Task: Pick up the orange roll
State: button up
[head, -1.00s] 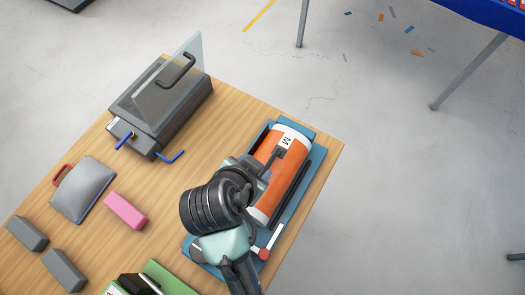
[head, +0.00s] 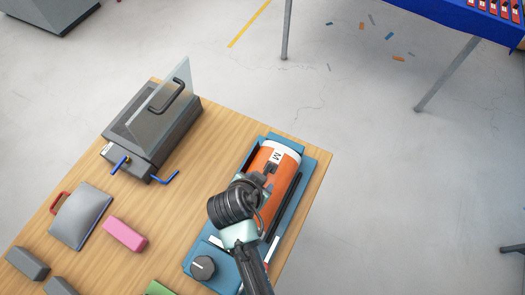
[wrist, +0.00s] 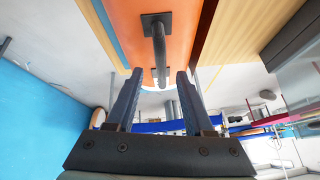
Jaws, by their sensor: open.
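The orange roll (head: 276,188) has white ends with a dark letter and lies in a blue cradle (head: 311,172) at the table's right side. In the wrist view, the roll (wrist: 188,25) fills the top middle and bears a black bar handle (wrist: 158,42). My gripper (head: 267,174) is over the roll, partly hiding it and the handle in the head view. In the wrist view, my gripper's (wrist: 160,75) two fingers are apart, one on each side of the handle's line. I cannot tell whether they touch it.
A grey box with a raised clear lid (head: 165,95) stands at the table's far left. A pink block (head: 125,234), a grey case with red handle (head: 80,215) and grey blocks (head: 28,262) lie left. A dark knob (head: 203,267) sits on the cradle's near end.

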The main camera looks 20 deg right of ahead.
jog(key=shift+p+x, duration=0.35)
jog(key=shift+x, duration=1.5)
jog(key=shift+w, duration=0.15)
grip_shut()
jog(key=shift+d+r, duration=0.15)
